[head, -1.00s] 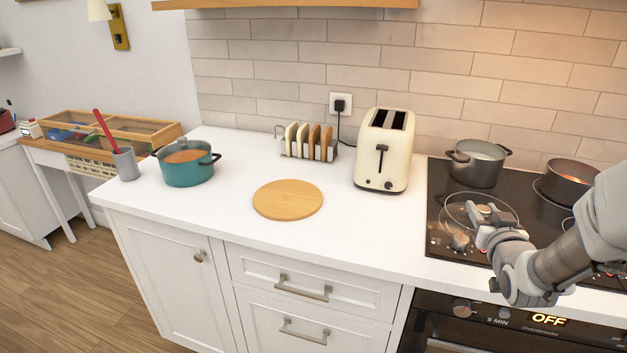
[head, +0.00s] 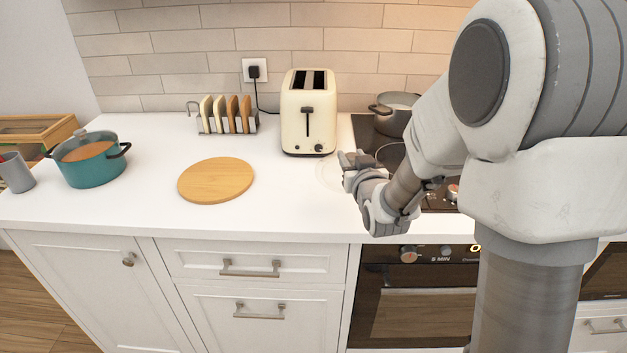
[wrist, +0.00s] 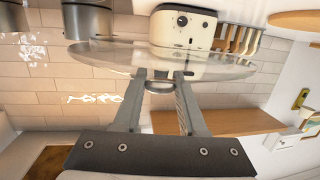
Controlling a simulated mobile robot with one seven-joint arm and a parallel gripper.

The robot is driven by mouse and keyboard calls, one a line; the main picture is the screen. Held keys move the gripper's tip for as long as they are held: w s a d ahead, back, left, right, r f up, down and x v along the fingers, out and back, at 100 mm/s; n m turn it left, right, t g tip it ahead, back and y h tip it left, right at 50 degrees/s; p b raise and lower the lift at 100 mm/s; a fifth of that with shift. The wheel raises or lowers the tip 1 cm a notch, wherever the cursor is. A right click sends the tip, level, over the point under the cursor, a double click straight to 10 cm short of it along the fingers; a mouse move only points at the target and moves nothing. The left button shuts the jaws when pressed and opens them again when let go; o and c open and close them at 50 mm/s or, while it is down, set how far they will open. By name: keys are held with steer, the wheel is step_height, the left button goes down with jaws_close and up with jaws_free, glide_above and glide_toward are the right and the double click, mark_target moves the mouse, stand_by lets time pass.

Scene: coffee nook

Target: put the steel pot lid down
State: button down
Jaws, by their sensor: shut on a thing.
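The steel pot lid (head: 329,174) is a round, see-through glass disc, faint against the white counter. It also shows nearly edge-on in the wrist view (wrist: 105,58), where its grey knob lies between my fingers. My gripper (head: 350,160) is shut on that knob and holds the lid over the counter, between the round wooden board and the hob. The gripper also shows in the wrist view (wrist: 161,78). The head view does not make clear how high the lid is. A grey steel pot (head: 397,118) stands open on the hob, partly hidden by my arm.
The wooden board (head: 216,180) lies bare on the white counter (head: 270,208). A cream toaster (head: 308,112) and a toast rack (head: 227,117) stand behind. A teal pot (head: 90,168) is at the left. My arm hides much of the black hob (head: 368,140).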

mark_target(327, 167)
steer(key=a+f, duration=0.2)
steer(key=a, duration=0.1)
steer(key=a+f, duration=0.1)
steer(key=a, duration=0.1)
steer(key=shift+s+a+f, duration=0.1)
steer(key=shift+a+f, duration=0.05)
steer(key=shift+a, duration=0.1)
steer(key=shift+f+b, duration=0.4)
steer(key=shift+f, duration=1.6)
steer(key=shift+f+b, duration=0.25)
steer(key=shift+b, duration=0.1)
steer(key=shift+c, duration=2.3)
jaws_free()
steer(key=shift+r, duration=0.15)
